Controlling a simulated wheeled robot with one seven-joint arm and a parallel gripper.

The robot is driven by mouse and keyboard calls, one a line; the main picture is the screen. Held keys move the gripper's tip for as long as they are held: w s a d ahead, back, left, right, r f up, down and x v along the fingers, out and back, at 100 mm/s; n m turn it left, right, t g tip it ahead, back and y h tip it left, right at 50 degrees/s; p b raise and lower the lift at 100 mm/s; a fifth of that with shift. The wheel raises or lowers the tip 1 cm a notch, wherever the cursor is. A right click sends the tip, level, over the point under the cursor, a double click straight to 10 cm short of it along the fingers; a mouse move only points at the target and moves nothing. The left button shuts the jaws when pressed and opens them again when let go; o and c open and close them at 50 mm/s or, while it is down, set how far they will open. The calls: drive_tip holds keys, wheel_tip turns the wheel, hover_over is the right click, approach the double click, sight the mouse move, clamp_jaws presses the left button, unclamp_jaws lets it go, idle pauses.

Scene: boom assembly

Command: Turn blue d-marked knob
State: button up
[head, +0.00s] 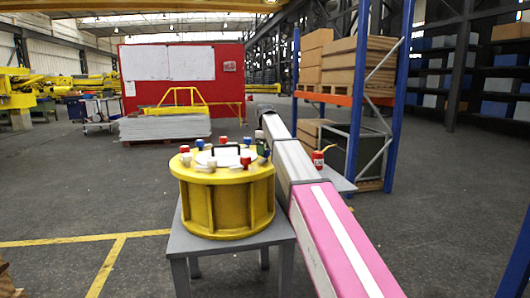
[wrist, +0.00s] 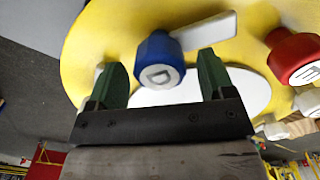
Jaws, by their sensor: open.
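The blue knob (wrist: 160,58) has a white face marked with a D. It sits on the yellow rim of the drum (wrist: 95,35) in the wrist view. My gripper (wrist: 161,63) is open, with one dark green finger on each side of the knob in the picture. A gap shows between the knob and each finger, and neither appears to touch it. I cannot tell how far the fingertips reach down along the knob. In the head view the yellow drum (head: 224,206) stands on a grey table (head: 243,243); my gripper cannot be made out clearly there.
A red marked knob (wrist: 292,57) sits to the right of the blue one. A white plate (wrist: 210,31) lies just behind the blue knob. Several coloured knobs ring the drum top. A shelf rack (head: 352,100) stands behind right; the floor left of the table is open.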

drive_tip(key=shift+f, duration=0.35)
drive_tip(key=c, duration=0.9)
